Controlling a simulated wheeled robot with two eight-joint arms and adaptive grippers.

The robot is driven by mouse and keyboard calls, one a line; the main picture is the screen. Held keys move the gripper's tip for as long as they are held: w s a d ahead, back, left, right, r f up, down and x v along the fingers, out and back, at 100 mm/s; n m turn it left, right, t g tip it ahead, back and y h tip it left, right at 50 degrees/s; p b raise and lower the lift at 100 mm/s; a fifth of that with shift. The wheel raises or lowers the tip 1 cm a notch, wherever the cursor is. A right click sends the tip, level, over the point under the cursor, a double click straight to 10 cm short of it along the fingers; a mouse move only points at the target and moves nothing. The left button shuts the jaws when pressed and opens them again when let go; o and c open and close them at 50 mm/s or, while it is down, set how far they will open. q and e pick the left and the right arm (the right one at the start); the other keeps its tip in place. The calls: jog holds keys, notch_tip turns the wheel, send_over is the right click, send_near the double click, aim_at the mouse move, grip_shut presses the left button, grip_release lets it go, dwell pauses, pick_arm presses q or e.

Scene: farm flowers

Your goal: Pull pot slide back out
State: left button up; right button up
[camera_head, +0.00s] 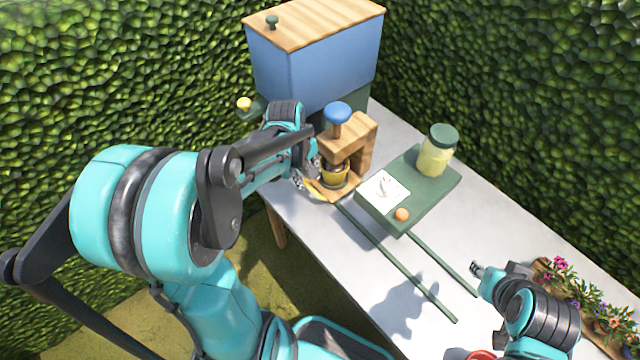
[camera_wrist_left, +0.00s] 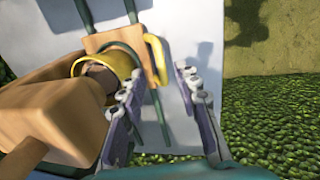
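The wooden press (camera_head: 362,138) with a blue knob (camera_head: 337,112) stands on the grey table. A yellow pot (camera_head: 335,174) with dark contents sits under it, on the light wooden pot slide (camera_head: 347,190). In the left wrist view, the slide (camera_wrist_left: 112,42) has a curved yellow handle (camera_wrist_left: 157,60) at its edge, and the pot's yellow rim (camera_wrist_left: 112,66) shows beside the press. My left gripper (camera_head: 308,182) is at the slide's front end. Its fingers (camera_wrist_left: 160,92) are open and apart, with the handle just beyond the gap. My right gripper (camera_head: 476,269) is over the table's right part, its opening unclear.
A green board (camera_head: 433,191) with a white card, an orange ball (camera_head: 402,214) and a lidded jar (camera_head: 437,152) stands right of the press. Green rails (camera_head: 400,266) run along the table. A blue bin (camera_head: 315,75) stands behind; flowers (camera_head: 590,305) are at right.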

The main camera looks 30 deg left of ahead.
aim_at(312, 190)
pick_arm(q)
jog(key=f+b, duration=0.1)
jog(key=f, duration=0.1)
jog(key=w+f+b, duration=0.1)
jog(key=f, duration=0.2)
jog(key=shift+w+d+f, duration=0.1)
jog(key=shift+d+f, duration=0.1)
jog(key=shift+f, duration=0.15)
grip_shut()
